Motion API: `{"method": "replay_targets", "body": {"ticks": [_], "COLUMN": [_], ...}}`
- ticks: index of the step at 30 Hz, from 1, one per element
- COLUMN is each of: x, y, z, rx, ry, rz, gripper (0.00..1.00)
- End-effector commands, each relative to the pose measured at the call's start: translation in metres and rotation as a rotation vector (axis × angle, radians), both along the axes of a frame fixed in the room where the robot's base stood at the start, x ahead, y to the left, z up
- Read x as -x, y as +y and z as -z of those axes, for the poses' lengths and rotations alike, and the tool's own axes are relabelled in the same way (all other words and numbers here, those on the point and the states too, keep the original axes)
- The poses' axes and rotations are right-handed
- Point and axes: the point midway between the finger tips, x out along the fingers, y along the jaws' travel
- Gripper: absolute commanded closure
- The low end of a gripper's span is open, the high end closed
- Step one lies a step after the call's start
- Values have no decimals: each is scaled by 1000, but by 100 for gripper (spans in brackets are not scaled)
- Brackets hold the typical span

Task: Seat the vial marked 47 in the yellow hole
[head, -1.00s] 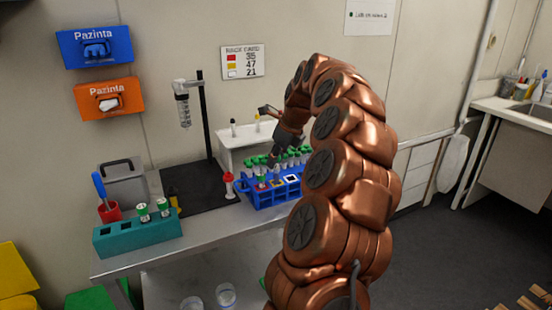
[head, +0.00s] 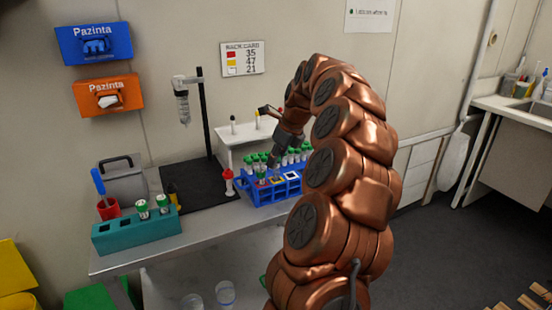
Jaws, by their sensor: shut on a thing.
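The blue rack (head: 273,197) stands on the bench, with coloured hole markings on its front row. The yellow-marked hole (head: 278,180) lies between a red-marked one and a white-marked one. My gripper (head: 271,163) points down just above the rack's front row, near the red and yellow holes. It is shut on a vial, which is mostly hidden at this size; I cannot read its number. A green-capped vial (head: 262,172) shows at the red-marked hole. The rack card (head: 243,58) on the wall lists red 35, yellow 47, white 21.
Several green-capped vials fill the rack's back rows, close to my gripper. A teal rack (head: 137,231) with two green-capped vials stands at the left. A red-and-white bottle (head: 228,182) is left of the blue rack. A black stand (head: 205,115) rises behind.

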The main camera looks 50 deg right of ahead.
Motion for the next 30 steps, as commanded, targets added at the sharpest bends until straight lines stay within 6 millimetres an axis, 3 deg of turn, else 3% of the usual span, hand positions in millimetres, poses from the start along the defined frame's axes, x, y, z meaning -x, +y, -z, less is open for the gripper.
{"method": "replay_targets", "body": {"ticks": [30], "x": [0], "y": [0], "z": [8], "rx": [1], "ry": [0], "rz": [0], "gripper": [94]}}
